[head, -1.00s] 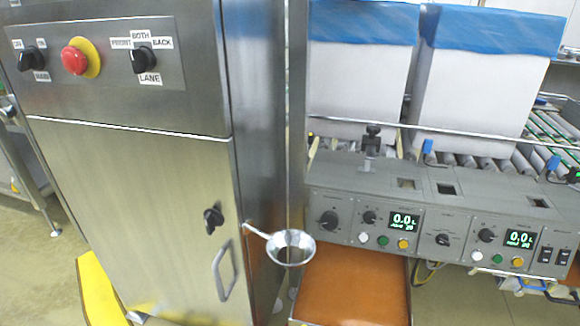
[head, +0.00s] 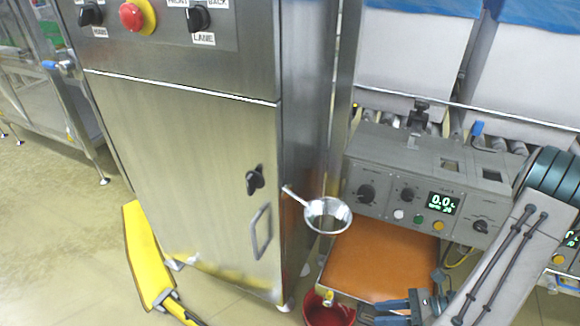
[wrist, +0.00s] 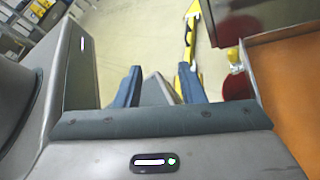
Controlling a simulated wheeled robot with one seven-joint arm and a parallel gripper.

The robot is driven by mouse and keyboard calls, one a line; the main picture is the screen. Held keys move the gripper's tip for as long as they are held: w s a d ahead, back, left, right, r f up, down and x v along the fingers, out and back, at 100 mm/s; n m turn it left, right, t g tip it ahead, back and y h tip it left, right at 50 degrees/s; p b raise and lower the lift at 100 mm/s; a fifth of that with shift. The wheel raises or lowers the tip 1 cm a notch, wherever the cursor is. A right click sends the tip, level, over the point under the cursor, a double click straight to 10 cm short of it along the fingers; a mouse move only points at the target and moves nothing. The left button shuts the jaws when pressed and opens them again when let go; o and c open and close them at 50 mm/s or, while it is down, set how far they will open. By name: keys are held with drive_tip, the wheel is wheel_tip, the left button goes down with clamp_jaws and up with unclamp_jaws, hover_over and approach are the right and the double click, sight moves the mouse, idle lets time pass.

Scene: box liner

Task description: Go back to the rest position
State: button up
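My gripper (head: 384,312) is at the bottom right of the head view, by the front right corner of the orange-topped stand (head: 375,262). In the wrist view my gripper (wrist: 160,84) shows two blue fingers standing apart. I see nothing held between them. A grey shape lies beyond the fingers there, and I cannot tell what it is. My grey arm comes in from the right of the head view and covers part of the control panel.
A steel cabinet (head: 185,170) with knobs and a red button stands left. A metal funnel (head: 328,215) sticks out beside it. A red bucket (head: 325,312) sits low by the stand. The grey control panel (head: 405,180) is behind. Yellow equipment (head: 145,255) stands on open floor.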

drive_tip(key=a+r+n+g+h, duration=0.1)
drive_tip(key=a+r+n+h, duration=0.5)
drive_tip(key=r+n, duration=0.55)
drive_tip(key=a+r+n+g+h, duration=0.1)
drive_tip(key=a+r+n+h, duration=0.3)
drive_tip(key=r+n+h, duration=0.7)
wheel_tip(320, 180, up, 26)
drive_tip(key=n+t+y+p, duration=0.2)
drive_tip(key=y+p, duration=0.1)
drive_tip(key=p, duration=2.2)
drive_tip(key=shift+w+d+r, duration=0.25)
drive_tip(key=shift+w, duration=0.15)
